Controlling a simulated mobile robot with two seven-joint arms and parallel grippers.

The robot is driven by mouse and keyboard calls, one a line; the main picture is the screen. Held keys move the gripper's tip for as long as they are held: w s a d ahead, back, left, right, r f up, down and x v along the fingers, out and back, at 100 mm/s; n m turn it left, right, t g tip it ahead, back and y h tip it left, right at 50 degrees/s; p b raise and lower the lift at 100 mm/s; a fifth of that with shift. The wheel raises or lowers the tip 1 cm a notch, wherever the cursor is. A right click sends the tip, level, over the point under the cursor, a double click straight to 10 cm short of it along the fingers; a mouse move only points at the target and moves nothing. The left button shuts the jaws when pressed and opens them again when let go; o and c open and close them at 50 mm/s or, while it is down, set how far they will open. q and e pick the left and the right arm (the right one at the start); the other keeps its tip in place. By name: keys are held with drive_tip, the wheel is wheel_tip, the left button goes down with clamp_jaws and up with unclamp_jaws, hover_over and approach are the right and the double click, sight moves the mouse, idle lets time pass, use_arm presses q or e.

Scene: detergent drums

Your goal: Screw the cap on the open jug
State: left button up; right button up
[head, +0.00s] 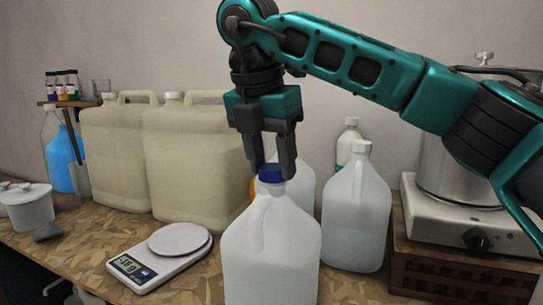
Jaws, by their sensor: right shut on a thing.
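A translucent white jug (270,253) stands upright at the front middle of the bench. A blue cap (271,174) is at its neck. My right gripper (272,168) points straight down from above and is shut on the blue cap, with its fingers on either side of it. I cannot tell whether the cap is seated on the thread or just resting over the mouth. My left gripper is not in view.
A kitchen scale (160,262) lies left of the jug. A second jug with a white cap (356,215) stands close on the right. Large beige canisters (195,165) stand behind left. A hotplate (470,232) with a steel pot (455,170) is at the right.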

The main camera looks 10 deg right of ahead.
drive_tip(key=m+g+p, duration=0.1)
drive_tip(key=m, duration=0.2)
drive_tip(key=shift+a+h+p, duration=0.1)
drive_tip(key=shift+h+p, duration=0.2)
drive_tip(key=m, duration=0.2)
drive_tip(key=shift+w+f+m+g+p, duration=0.1)
drive_tip(key=shift+f+m+g+p, duration=0.1)
drive_tip(key=shift+m+g+p, duration=0.15)
drive_tip(key=o, duration=0.8)
drive_tip(key=shift+r, duration=0.3)
